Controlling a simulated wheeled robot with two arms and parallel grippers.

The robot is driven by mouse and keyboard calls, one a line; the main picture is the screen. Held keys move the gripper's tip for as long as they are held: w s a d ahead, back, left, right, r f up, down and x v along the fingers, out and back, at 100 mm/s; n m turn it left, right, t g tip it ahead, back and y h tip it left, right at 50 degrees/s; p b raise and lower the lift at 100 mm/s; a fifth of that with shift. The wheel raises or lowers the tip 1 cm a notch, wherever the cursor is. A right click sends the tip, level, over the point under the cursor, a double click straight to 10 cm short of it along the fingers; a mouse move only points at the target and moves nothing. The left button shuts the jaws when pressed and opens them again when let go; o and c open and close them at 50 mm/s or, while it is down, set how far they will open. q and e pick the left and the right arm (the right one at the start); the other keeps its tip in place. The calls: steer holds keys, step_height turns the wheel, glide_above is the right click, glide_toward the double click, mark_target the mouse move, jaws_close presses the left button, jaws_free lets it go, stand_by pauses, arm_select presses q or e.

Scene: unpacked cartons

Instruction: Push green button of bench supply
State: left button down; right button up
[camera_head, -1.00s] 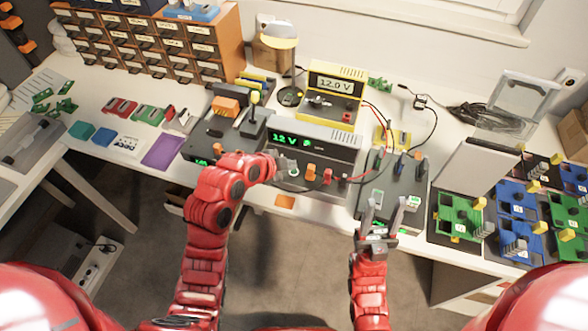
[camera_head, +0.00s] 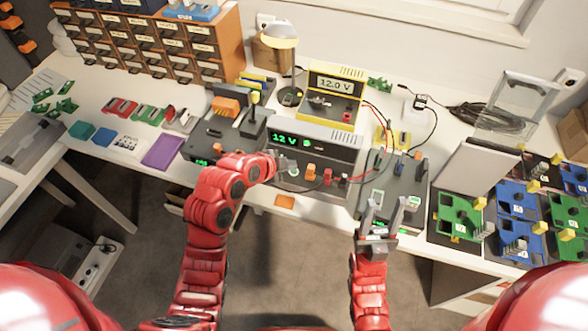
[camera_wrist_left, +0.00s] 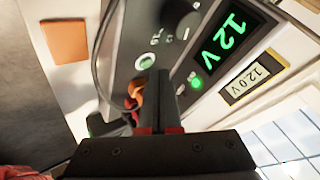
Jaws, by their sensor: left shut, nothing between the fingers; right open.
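The bench supply (camera_head: 335,150) is a dark box with a grey top and a lit green "12 V" display, standing on the white table. Its round green button (camera_head: 306,143) glows right of the display. In the left wrist view the green button (camera_wrist_left: 197,83) shows close to my fingertips, with a visible offset to their right; I cannot tell the depth between them. My left gripper (camera_head: 285,167) is shut and empty in front of the supply's front panel; its fingers (camera_wrist_left: 157,76) point at the panel.
A yellow meter (camera_head: 336,85) reading "12.0 V" stands behind the supply. Orange and red plugs with cables sit low on the supply's front. A dark device (camera_head: 393,190) with coloured levers is to the right, and green and blue board trays (camera_head: 458,217) lie further right.

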arm_select(q)
steer(key=shift+f, duration=0.1)
steer(key=shift+f+b, duration=0.35)
steer(key=shift+b, duration=0.35)
steer(key=shift+f, duration=0.1)
stand_by(0.4)
steer(key=shift+r, duration=0.5)
steer(key=shift+r, duration=0.15)
steer(key=shift+r+p, duration=0.55)
steer(key=shift+r, duration=2.35)
steer(key=shift+w, duration=0.1)
